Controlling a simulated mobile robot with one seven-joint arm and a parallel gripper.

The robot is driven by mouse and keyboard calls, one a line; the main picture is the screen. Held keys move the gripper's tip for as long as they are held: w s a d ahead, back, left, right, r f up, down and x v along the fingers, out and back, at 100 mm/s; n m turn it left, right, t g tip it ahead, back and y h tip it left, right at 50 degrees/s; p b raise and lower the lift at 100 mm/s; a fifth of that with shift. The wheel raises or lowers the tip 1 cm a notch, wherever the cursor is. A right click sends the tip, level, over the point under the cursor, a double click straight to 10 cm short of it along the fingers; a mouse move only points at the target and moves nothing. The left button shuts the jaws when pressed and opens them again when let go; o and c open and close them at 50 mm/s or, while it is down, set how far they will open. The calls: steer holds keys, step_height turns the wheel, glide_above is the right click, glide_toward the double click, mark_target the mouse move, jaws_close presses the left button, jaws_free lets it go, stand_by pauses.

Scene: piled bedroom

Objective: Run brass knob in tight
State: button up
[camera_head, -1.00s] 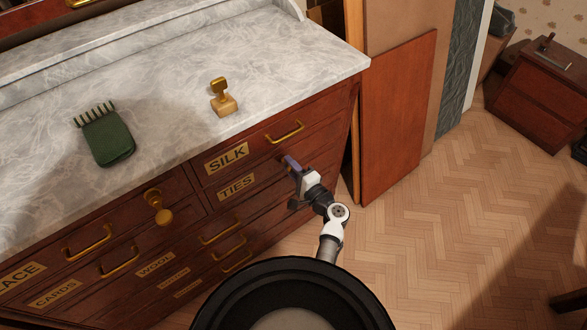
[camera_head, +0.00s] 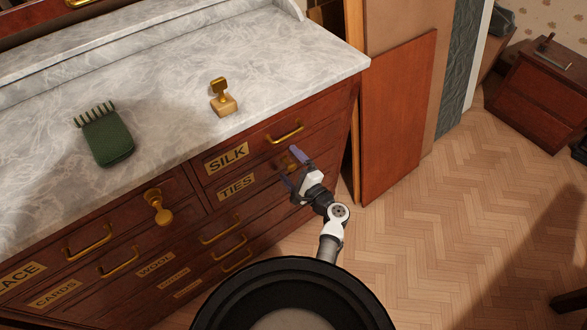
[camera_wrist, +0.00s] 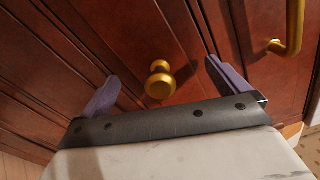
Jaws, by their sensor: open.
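A round brass knob (camera_wrist: 160,80) stands out from a dark red drawer front in the wrist view. A small part of it shows by my gripper at the TIES drawer in the head view (camera_head: 284,161). My gripper (camera_head: 294,168) is open, its two purple fingers spread on either side of this knob. In the wrist view I see gaps between the knob and both fingers. Another brass knob-like fitting (camera_head: 157,206) sits on the left part of the dresser front (camera_head: 186,232). I cannot tell how far either one is screwed in.
A brass bar handle (camera_head: 286,134) is on the SILK drawer, close above my gripper. The marble top (camera_head: 170,80) holds a green brush-like item (camera_head: 107,138) and a brass stamp-like piece on a wooden block (camera_head: 222,104). Wood panels (camera_head: 395,125) lean at the right.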

steer(key=v, duration=0.7)
stand_by(0.4)
stand_by(0.4)
